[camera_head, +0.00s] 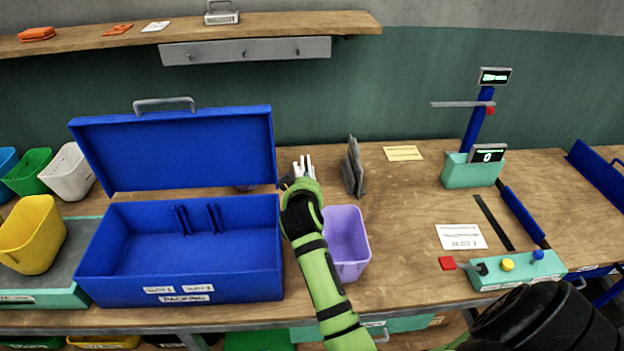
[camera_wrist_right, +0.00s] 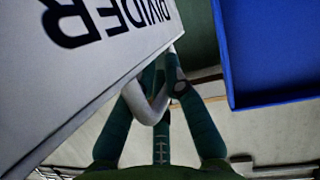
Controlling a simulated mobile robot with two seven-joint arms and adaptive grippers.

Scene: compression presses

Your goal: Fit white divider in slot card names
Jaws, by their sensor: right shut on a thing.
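My right gripper (camera_head: 300,182) is beside the right edge of the blue case's lid, above the table. In the right wrist view, the gripper (camera_wrist_right: 160,90) is shut on the handle of a white divider (camera_wrist_right: 70,65) lettered DIVIDER. The open blue case (camera_head: 180,287) has two pairs of upright ribs (camera_head: 183,219) inside at the back and front labels SLOT 1, SLOT 2 and PACKING. A white card (camera_head: 461,237) lies on the right of the table; its last line starts with SLOT, the number is unclear. My left gripper is out of view.
A purple bin (camera_head: 347,240) stands right of the case, by my right forearm. Grey panels (camera_head: 353,168) stand behind it. A yellow bin (camera_head: 32,236) is at left. A button box (camera_head: 515,270) and a teal scale-like device (camera_head: 472,171) are at right. The table centre-right is mostly clear.

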